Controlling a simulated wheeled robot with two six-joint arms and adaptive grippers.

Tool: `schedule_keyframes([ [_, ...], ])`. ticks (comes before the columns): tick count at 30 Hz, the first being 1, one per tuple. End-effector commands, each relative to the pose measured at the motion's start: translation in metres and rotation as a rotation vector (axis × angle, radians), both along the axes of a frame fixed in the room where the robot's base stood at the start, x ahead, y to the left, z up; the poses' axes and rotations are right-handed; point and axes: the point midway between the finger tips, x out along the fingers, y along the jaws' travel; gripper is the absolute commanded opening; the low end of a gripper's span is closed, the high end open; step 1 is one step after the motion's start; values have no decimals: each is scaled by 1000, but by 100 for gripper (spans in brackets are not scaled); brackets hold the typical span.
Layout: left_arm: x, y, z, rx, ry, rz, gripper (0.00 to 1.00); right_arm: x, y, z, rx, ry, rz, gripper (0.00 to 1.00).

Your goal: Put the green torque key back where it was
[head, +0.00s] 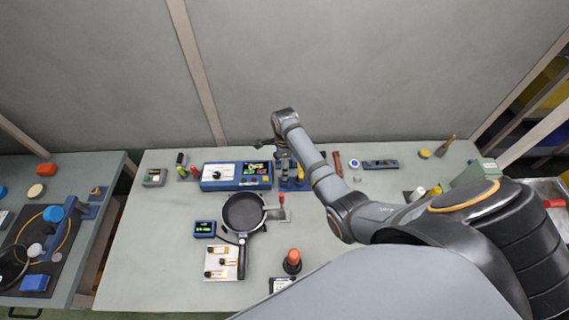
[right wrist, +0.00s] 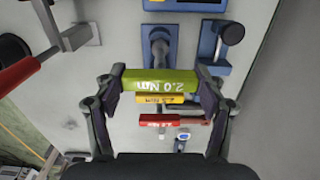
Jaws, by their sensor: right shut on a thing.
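My right gripper (right wrist: 158,88) is shut on the green torque key (right wrist: 160,79), marked 2.0 Nm, which lies crosswise between its fingers in the right wrist view. A yellow key (right wrist: 166,98) and a red key (right wrist: 158,120) show beyond it. A blue holder with a grey post (right wrist: 158,45) is close by the green key; whether they touch I cannot tell. In the head view my right arm reaches over the back of the table, above the blue rack (head: 291,185); the green key is not clear there. My left gripper is not in view.
A black pan (head: 243,212) and a red-handled clamp (head: 275,208) stand in front of the rack. A blue instrument box (head: 236,176) is to its left. An orange-topped knob (head: 293,260) stands near the front.

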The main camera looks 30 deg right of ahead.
Motion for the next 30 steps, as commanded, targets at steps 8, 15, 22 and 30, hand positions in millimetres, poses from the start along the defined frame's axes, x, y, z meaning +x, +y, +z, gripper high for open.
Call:
schedule_keyframes([
  [8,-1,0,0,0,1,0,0,0,0,0,0,0,0,33],
  [15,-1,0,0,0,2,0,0,1,0,-5,0,0,0,33],
  [22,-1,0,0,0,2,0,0,1,0,-5,0,0,0,33],
  [30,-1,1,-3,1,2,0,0,1,0,-10,0,0,0,33],
])
